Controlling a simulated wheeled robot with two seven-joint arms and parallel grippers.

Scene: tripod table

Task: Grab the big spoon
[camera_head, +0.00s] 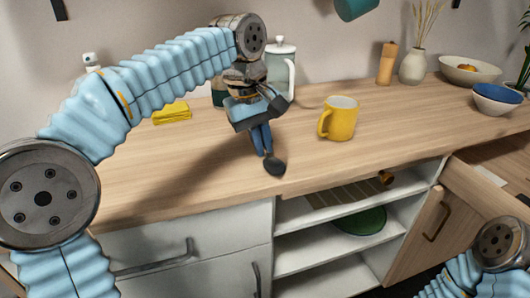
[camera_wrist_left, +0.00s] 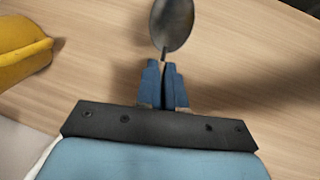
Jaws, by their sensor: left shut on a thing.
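The big spoon (camera_head: 275,166) has a dark, rounded bowl and shows just below my left gripper in the head view, near the counter's front edge. My left gripper (camera_head: 262,145) points down over the counter with its blue fingers closed together. In the left wrist view the spoon's bowl (camera_wrist_left: 172,24) extends beyond the fingertips (camera_wrist_left: 165,66), and its thin neck runs in between them. The handle is mostly hidden by the fingers. I cannot tell whether the spoon touches the counter. My right gripper is out of view; only part of my right arm shows at the lower right.
A yellow mug (camera_head: 341,119) stands on the wooden counter (camera_head: 200,180), right of the gripper. A glass press (camera_head: 281,65) stands behind the gripper. A yellow sponge-like block (camera_head: 172,113) lies left. Below are open shelves with a green plate (camera_head: 362,219) and an open cabinet door (camera_head: 425,228).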

